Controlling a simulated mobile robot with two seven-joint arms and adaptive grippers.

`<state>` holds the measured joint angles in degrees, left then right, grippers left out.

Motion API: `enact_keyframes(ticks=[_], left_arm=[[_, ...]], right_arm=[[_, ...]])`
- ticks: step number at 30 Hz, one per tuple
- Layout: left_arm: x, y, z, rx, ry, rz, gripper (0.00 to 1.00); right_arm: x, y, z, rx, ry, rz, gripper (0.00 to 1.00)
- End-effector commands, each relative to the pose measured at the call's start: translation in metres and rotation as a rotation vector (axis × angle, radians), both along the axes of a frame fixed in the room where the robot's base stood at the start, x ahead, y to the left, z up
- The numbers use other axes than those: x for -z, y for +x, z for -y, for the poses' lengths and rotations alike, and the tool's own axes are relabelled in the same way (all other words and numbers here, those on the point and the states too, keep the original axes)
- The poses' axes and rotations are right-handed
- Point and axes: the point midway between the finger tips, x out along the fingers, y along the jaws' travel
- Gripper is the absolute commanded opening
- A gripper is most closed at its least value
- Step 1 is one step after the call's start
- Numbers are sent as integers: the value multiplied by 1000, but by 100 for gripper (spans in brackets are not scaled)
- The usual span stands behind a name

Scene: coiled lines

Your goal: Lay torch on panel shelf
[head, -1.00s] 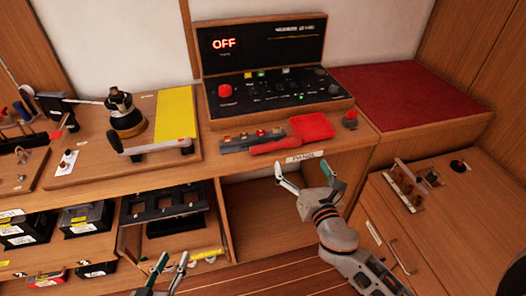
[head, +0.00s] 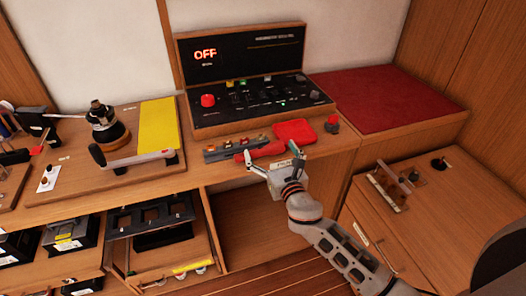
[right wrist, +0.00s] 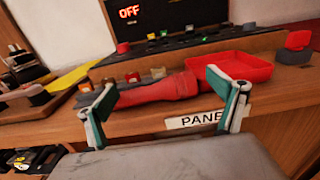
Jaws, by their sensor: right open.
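The red torch (head: 262,150) lies on the panel shelf (head: 225,170), near its front edge, in front of the control box. In the right wrist view the torch (right wrist: 150,94) lies crosswise, with its wider end toward a shallow red tray (right wrist: 232,66). My right gripper (head: 276,158) is open at the shelf's front edge, just in front of the torch. In the right wrist view its fingers (right wrist: 152,86) are spread before the torch, one toward each end; I cannot tell whether they touch it. My left gripper is not in view.
The control box (head: 250,85) reading OFF stands behind the torch. A strip of small switches (head: 225,150) is left of it, and a red knob (head: 332,123) right of the tray. A PANEL label (right wrist: 200,120) marks the shelf edge. A bare red surface (head: 385,100) lies right.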

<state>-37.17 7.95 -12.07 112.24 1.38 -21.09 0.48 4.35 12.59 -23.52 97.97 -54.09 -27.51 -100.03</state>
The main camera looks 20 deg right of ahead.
Motion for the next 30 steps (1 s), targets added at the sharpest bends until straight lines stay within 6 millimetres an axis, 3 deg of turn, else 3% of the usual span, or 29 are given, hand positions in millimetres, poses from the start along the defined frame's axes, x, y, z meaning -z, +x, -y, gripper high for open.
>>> enact_keyframes(ticks=[6, 8, 15, 17, 30], left_arm=[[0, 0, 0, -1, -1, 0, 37], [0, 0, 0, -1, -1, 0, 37], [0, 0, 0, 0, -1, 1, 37], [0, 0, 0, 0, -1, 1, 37], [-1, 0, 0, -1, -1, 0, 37]], right_arm=[[1, 1, 0, 0, 1, -1, 94], [1, 1, 0, 0, 1, -1, 81], [2, 0, 0, 0, 0, -3, 20], [2, 0, 0, 0, -1, -4, 7], [4, -1, 0, -1, 0, -10, 4]])
